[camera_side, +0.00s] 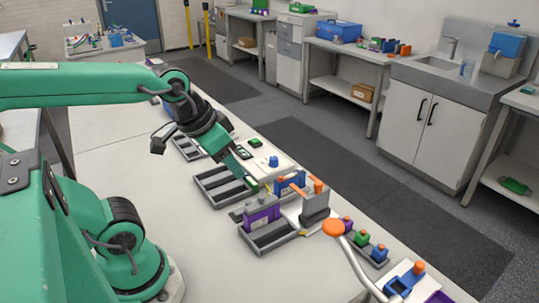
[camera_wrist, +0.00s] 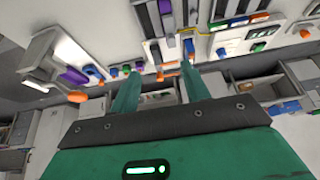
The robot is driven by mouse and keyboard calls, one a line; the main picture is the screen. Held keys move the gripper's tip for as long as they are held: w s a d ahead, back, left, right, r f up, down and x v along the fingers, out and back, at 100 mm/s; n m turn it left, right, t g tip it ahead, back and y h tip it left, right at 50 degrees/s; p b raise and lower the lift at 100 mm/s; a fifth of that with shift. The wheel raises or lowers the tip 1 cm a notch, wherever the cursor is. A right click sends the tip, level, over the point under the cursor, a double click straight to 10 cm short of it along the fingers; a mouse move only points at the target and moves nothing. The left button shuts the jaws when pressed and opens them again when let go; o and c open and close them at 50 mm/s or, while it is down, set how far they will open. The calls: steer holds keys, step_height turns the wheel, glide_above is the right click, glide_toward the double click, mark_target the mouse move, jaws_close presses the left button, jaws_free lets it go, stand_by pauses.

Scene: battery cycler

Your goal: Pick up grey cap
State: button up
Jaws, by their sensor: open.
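My gripper (camera_wrist: 160,68) is open, its two green fingers apart with nothing held between them in the wrist view. In the side view my gripper (camera_side: 250,181) points down over the bench, beside a slotted grey tray (camera_side: 206,180) and near a blue block (camera_side: 289,183). I cannot pick out a grey cap for certain in either view. Orange pieces show between and beyond the fingertips in the wrist view.
A purple block (camera_side: 262,212) sits in a grey tray in front of the grey block. A blue holder (camera_side: 405,281) is near the bench's right end. The bench's left front is clear.

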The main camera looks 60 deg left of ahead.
steer(key=w+a+f+g, duration=0.3)
steer(key=w+a+f, duration=0.2)
steer(key=w+f, duration=0.1)
steer(key=g, duration=0.2)
glide_above(246, 202)
step_height(246, 202, down, 10)
steer(key=shift+s+a+r, duration=0.1)
steer(key=shift+s, duration=0.05)
steer(key=shift+f, duration=1.35)
steer(key=shift+f, duration=2.55)
jaws_close()
